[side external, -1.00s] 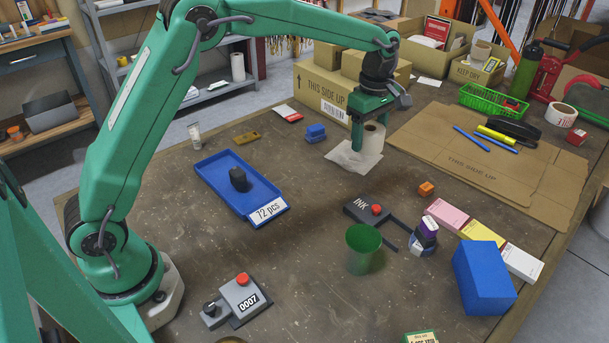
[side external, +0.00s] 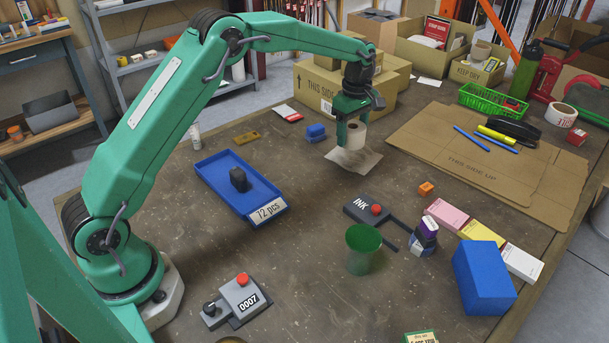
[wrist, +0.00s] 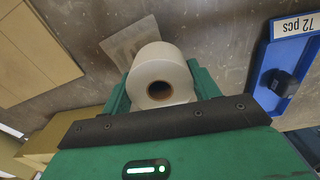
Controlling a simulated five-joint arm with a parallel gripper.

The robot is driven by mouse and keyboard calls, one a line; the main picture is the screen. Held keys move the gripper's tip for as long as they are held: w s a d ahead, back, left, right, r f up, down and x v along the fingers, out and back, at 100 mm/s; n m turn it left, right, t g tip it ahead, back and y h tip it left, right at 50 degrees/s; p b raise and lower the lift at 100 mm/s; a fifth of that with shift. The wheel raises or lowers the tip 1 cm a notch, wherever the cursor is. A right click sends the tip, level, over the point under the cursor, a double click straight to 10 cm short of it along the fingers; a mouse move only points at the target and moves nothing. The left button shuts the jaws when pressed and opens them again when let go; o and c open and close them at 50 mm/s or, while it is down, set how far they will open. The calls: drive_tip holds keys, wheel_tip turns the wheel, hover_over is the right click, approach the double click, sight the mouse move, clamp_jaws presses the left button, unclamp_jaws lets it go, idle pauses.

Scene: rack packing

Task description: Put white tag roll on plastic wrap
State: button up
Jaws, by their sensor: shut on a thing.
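The white tag roll (side external: 356,138) is a small upright white cylinder with a brown core. My gripper (side external: 349,133) is shut on it, with a finger on either side of the roll in the wrist view (wrist: 160,84). The plastic wrap (side external: 355,162) is a pale, see-through sheet lying flat on the table, just below the roll in the side view. In the wrist view the wrap (wrist: 122,40) shows beyond the roll, which hides part of it. The roll seems to be held a little above the wrap; the exact gap is hard to tell.
Cardboard boxes (side external: 316,88) stand close behind my gripper. A flat cardboard sheet (side external: 470,160) lies to the right.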

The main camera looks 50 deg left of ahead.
sight(347, 155)
drive_tip(key=shift+w+a+f, duration=0.25)
drive_tip(key=shift+a+f, duration=0.05)
drive_tip(key=shift+a, duration=0.15)
drive_tip(key=shift+w+a+f, duration=0.2)
drive_tip(key=shift+a+f, duration=0.05)
drive_tip(key=shift+a, duration=0.15)
drive_tip(key=shift+f, duration=2.05)
drive_tip(key=o, duration=1)
drive_tip(key=shift+f, duration=0.1)
drive_tip(key=shift+c, duration=0.2)
wheel_tip(347, 155, up, 12)
drive_tip(key=shift+r, duration=0.1)
